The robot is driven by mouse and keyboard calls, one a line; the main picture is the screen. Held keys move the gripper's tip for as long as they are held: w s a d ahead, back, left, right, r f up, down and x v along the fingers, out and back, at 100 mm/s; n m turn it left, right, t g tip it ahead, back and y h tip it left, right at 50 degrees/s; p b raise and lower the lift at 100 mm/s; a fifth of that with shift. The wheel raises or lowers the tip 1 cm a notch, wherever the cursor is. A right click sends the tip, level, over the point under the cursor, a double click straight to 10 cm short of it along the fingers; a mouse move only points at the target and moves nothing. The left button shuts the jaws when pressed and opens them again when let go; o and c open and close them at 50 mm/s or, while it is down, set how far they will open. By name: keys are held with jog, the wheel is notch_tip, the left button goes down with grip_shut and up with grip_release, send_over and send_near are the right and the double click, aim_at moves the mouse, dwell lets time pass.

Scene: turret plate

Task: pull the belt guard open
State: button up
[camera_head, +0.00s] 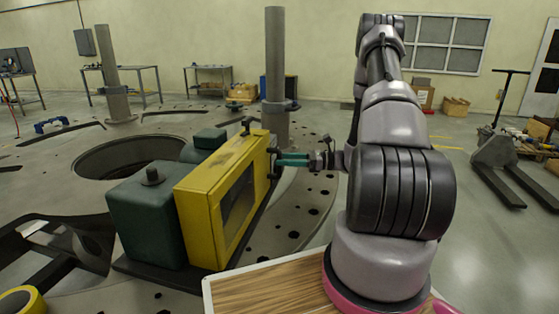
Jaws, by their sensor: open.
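The yellow belt guard (218,192) is a box-like cover with a dark mesh window (238,203) in its right face. It stands against the dark green machine housing (147,218) and looks closed. A small dark handle or latch part (273,160) shows at its far right edge. My gripper (279,163) is at that far edge, with teal fingers pointing left toward the dark part. The fingers are open. From this angle I cannot tell whether they are around the handle or touching it.
A round opening (128,157) lies in the turret plate behind the machine. A grey post (275,70) stands just behind the guard. A wood-topped surface (270,290) lies under my arm. A pallet jack (497,165) stands at right.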

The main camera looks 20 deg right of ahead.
jog(key=shift+x, duration=1)
jog(key=shift+c, duration=0.2)
grip_shut()
dwell(0.6)
